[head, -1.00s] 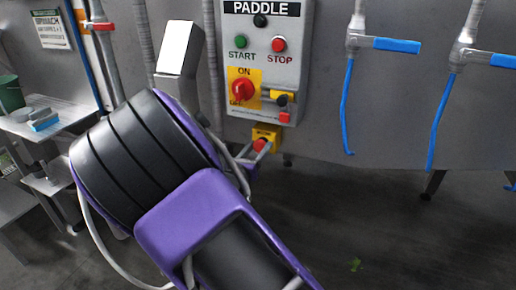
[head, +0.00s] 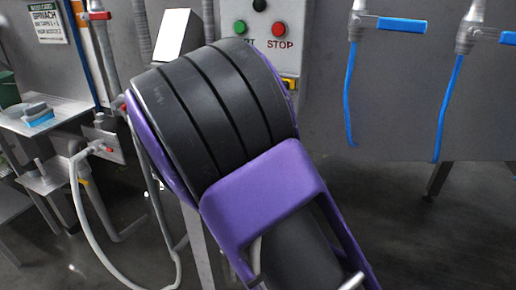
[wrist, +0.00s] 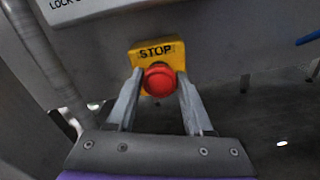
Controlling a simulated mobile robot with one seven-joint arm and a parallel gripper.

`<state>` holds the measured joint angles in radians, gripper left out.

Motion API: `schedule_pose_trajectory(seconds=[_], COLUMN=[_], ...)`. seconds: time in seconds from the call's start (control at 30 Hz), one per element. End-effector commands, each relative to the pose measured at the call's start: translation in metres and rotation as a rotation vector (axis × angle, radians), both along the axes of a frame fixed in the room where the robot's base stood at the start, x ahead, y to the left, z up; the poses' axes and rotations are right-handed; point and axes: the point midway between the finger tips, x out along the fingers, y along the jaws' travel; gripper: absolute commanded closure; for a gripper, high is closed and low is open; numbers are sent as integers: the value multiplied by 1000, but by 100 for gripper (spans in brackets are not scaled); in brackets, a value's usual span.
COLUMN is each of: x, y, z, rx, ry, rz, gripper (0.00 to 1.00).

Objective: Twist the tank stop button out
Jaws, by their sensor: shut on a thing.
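The tank stop button (wrist: 158,80) is a round red mushroom knob on a small yellow box (wrist: 152,50) marked STOP. In the wrist view my gripper (wrist: 160,77) has its two grey fingers on either side of the red knob, shut on it, with the yellow box just behind.
The grey control panel (head: 301,55) shows a green start button (head: 239,27) and a separate red stop button (head: 279,28). Blue-handled valves (head: 401,24) with blue hoses hang at right. A metal side table (head: 60,110) stands at left.

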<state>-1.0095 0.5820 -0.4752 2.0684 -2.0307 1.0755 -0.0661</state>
Motion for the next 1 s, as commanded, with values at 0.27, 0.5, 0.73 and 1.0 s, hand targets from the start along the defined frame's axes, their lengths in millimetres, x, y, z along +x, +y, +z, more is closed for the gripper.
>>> schedule_pose_trajectory(seconds=[0.27, 0.5, 0.73, 1.0], x=[0, 0, 0, 0], y=[-1, -1, -1, -1], z=[-3, -1, 1, 1], rx=[147, 203, 212, 212], ry=[-55, -75, -78, -79], rz=[-2, 0, 0, -1], gripper=[100, 100, 100, 40])
